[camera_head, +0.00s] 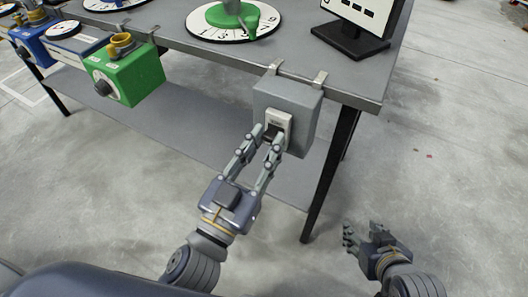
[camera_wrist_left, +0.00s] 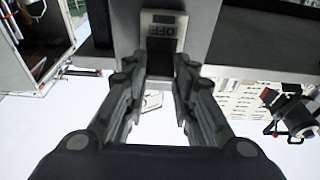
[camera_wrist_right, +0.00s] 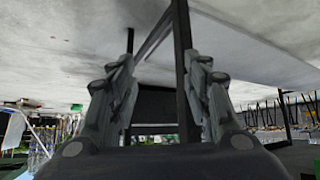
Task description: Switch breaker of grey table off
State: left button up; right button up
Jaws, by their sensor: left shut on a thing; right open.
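The grey breaker box (camera_head: 298,100) hangs by two clips from the edge of the grey table (camera_head: 290,50). On its front is a pale switch plate (camera_head: 284,120) with a dark toggle, partly hidden by my fingers. In the left wrist view the plate (camera_wrist_left: 175,18) shows the word OFF, upside down, with a dark toggle (camera_wrist_left: 160,55) below. My left gripper (camera_head: 262,142) is shut on the breaker toggle, its fingertips on either side. My right gripper (camera_head: 362,232) is open and empty, low over the floor right of the table leg.
A green box (camera_head: 128,75) with a knob and a blue box (camera_head: 30,42) hang from the same table edge. A dial (camera_head: 260,28) and a monitor (camera_head: 350,40) stand on the tabletop. A black table leg (camera_head: 325,185) stands between my grippers. Floor on the right is clear.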

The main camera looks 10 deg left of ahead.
pick_arm(q)
jog(key=shift+b, duration=0.5)
jog(key=shift+t, duration=0.3)
pick_arm(e)
jog(key=w+r+t, duration=0.1)
jog(key=w+a+r+t, duration=0.1)
jog(key=w+r, duration=0.1)
jog(key=shift+w+a+y, duration=0.15)
jog(key=shift+y, duration=0.15)
pick_arm(q)
jog(key=o, duration=1.1)
jog(key=shift+c, duration=0.2)
pick_arm(e)
jog(key=shift+f, duration=0.1)
pick_arm(q)
jog(key=shift+s+f, duration=0.1)
jog(key=v, duration=1.2)
